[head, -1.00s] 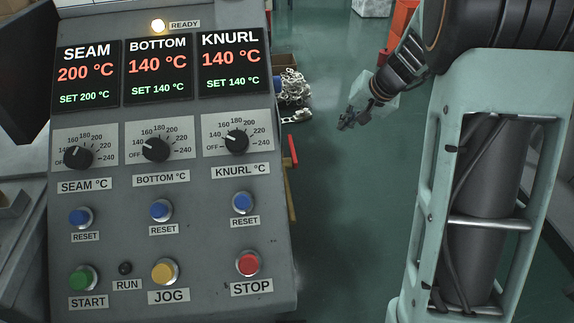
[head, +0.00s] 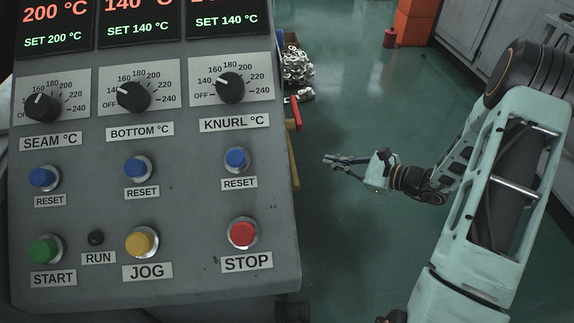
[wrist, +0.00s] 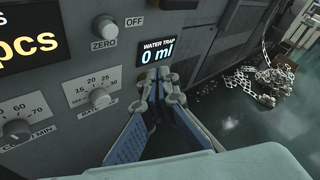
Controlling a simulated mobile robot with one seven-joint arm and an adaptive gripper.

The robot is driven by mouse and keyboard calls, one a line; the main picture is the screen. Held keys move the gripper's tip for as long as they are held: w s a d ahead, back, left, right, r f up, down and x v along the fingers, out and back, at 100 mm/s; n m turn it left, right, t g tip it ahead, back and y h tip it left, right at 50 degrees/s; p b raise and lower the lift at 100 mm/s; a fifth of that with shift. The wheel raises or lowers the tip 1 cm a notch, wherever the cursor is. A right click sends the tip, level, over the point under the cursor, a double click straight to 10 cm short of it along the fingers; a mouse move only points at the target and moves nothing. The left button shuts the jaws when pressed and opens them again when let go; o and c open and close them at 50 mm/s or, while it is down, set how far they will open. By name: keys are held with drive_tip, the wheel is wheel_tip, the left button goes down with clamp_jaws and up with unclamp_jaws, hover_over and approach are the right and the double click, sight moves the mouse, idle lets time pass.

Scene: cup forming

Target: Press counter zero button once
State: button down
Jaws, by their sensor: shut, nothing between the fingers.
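In the wrist view, a pale round button (wrist: 105,25) sits above a ZERO label (wrist: 104,44) on a grey panel. A display reading "pcs" (wrist: 30,45) is cut off to its left. My gripper (wrist: 158,82) is shut and empty, its fingers pointing towards the panel just below the water trap display (wrist: 157,54). The fingertips appear below and to the right of the ZERO button, apart from it. In the head view, my gripper (head: 326,161) is to the right of the heater console, over the floor. The ZERO button does not show in the head view.
The console (head: 190,200) with knobs, blue RESET buttons, and START, JOG and STOP buttons fills the left of the head view. The wrist view shows another knob (wrist: 101,98) below ZERO.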

drive_tip(key=shift+a, duration=0.1)
drive_tip(key=s+a, duration=0.1)
drive_tip(key=a, duration=0.7)
drive_tip(key=shift+s+a, duration=0.25)
drive_tip(key=shift+s, duration=0.15)
idle(1.1)
drive_tip(key=shift+s+a, duration=0.1)
drive_tip(key=shift+a, duration=0.3)
drive_tip(key=shift+a+b, duration=0.4)
drive_tip(key=shift+a, duration=0.15)
idle(0.6)
idle(0.3)
drive_tip(key=shift+d, duration=0.95)
